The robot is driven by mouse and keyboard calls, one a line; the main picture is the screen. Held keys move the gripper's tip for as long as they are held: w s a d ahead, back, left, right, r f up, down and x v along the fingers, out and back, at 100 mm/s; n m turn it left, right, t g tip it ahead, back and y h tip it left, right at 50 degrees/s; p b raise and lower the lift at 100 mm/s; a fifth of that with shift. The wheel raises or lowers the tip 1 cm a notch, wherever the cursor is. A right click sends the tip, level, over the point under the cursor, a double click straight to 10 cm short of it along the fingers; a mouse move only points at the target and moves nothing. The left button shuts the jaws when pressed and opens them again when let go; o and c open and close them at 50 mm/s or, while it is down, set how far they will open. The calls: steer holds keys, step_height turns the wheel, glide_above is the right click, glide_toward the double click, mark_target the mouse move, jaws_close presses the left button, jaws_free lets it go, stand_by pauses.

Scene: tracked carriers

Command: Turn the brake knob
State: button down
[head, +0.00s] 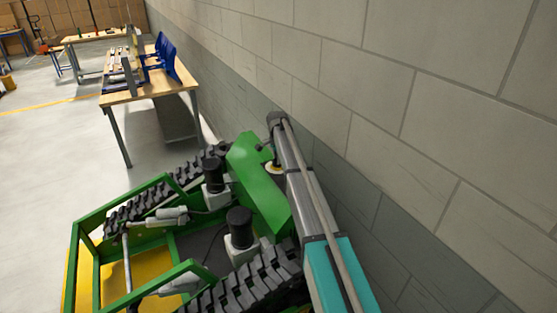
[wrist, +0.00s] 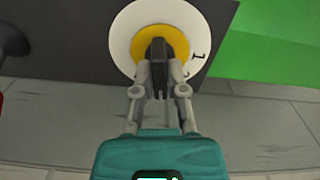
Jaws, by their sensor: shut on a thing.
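The brake knob (wrist: 157,50) is a dark grip on a yellow disc (wrist: 178,42) with a white dial (wrist: 125,28) around it, in the wrist view. A black "1" mark shows on the dial's right side. My gripper (wrist: 158,75) is shut on the knob, with one finger on each side of it. In the head view, the yellow and white of the dial (head: 273,169) show partly beside my arm, at the green carrier (head: 262,185). My gripper and the knob's grip are hard to make out there.
The green tracked carrier has black tracks (head: 255,280), a yellow bed (head: 160,260) and black cylinders (head: 239,225) on top. A block wall (head: 400,130) runs close along the right of my arm. A wooden workbench (head: 150,92) stands behind; open floor (head: 40,150) lies left.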

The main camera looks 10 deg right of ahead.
steer(key=shift+a, duration=0.1)
steer(key=c, duration=0.7)
jaws_free()
steer(key=shift+w, duration=0.1)
steer(key=shift+r, duration=0.1)
